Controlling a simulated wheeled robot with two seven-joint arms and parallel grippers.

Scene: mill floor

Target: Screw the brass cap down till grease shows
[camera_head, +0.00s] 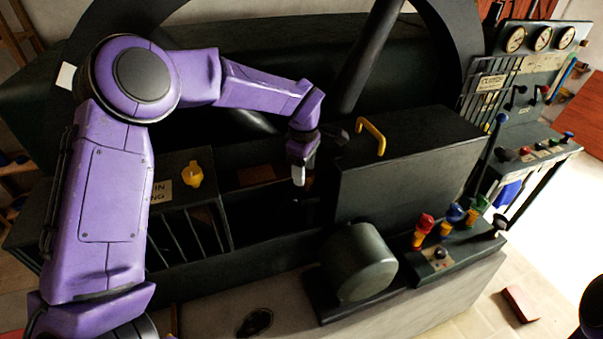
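A yellow, brass-coloured cap (194,174) with a winged top stands on a dark block at the left, beside a small label partly hidden by my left arm. I cannot make out grease around it. My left gripper (299,174) points down over the dark recess to the right of the cap, well apart from it. Its pale fingertips show almost edge-on, so I cannot tell whether they are open or shut. No held thing shows. My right gripper is not in view.
A dark box with a yellow handle (371,137) stands right of my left gripper. A dark drum (358,262) and coloured levers (453,212) are in front. Gauges (542,39) stand at the back right. A red brick-like block (521,303) lies on the floor.

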